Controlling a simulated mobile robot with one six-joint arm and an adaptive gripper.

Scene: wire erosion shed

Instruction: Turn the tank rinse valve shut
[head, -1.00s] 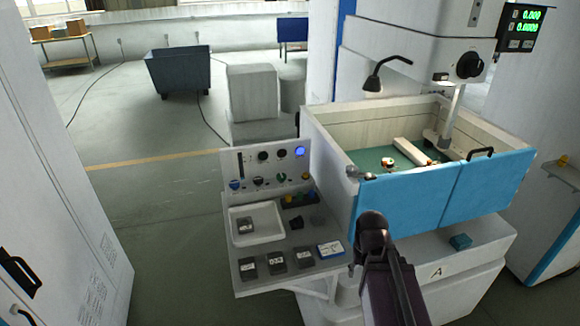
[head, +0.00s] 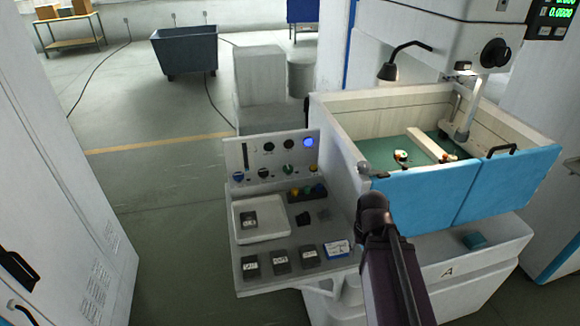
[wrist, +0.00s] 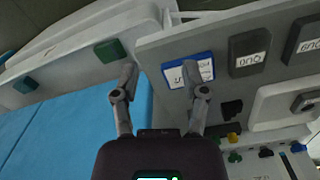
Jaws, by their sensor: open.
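The work tank (head: 345,130) has pale walls and blue front doors (head: 415,205). A small grey metal fitting (head: 368,168) sits at its front left corner; it may be the rinse valve, but its handle position is too small to tell. My gripper (wrist: 158,78) is open and empty in the wrist view. Its fingers are spread before the edge of the grey console shelf, with the right fingertip near a blue-framed card (wrist: 187,72). That card also lies on the shelf in the head view (head: 338,249).
The console (head: 235,225) carries a white tray (head: 260,235), several dark blocks (head: 281,262) and an upright panel (head: 270,155) with knobs. A green-blue block (head: 475,240) lies on the machine's base ledge. A white cabinet (head: 70,170) stands left, with open floor between.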

